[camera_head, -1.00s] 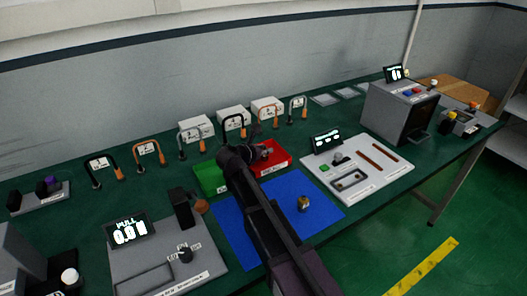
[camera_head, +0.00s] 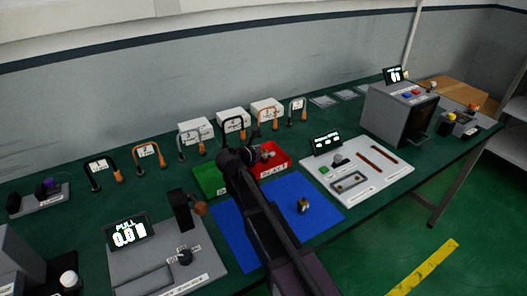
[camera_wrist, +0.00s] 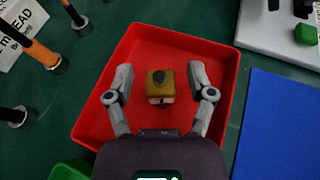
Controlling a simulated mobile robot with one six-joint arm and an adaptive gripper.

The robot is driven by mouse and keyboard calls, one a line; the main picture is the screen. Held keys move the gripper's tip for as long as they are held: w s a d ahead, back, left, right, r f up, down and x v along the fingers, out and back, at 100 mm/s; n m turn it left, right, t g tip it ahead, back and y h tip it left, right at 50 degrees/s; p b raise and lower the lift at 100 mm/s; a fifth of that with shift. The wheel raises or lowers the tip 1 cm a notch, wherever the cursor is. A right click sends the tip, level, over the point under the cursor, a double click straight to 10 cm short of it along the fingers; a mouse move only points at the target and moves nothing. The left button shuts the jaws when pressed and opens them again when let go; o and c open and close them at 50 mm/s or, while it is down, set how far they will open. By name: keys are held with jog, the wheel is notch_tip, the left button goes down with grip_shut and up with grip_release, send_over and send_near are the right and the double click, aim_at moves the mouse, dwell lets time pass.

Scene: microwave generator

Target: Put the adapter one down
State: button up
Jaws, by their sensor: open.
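A small brass-coloured block with a dark round top, the adapter (camera_wrist: 160,84), sits in the red tray (camera_wrist: 88,128). In the wrist view it is between the two fingers of my gripper (camera_wrist: 161,97), with a gap on each side. My gripper is open and not touching it. In the head view my gripper (camera_head: 257,150) is over the red tray (camera_head: 284,164), and the adapter (camera_head: 267,154) shows partly beside it. A similar brass piece (camera_head: 303,205) stands on the blue mat (camera_head: 325,212).
A green tray (camera_head: 207,181) adjoins the red one on the left. Cable loops on stands (camera_head: 147,155) line the back. A white board (camera_head: 385,172) lies to the right, and a pull-test fixture (camera_head: 160,255) stands front left. The blue mat is mostly clear.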

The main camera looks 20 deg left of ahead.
jog(key=p+v, duration=0.2)
jog(key=v, duration=0.3)
jog(key=shift+s+r, duration=0.3)
jog(key=shift+p+v, duration=0.4)
jog(key=shift+v, duration=0.5)
jog(key=shift+a+f, duration=0.1)
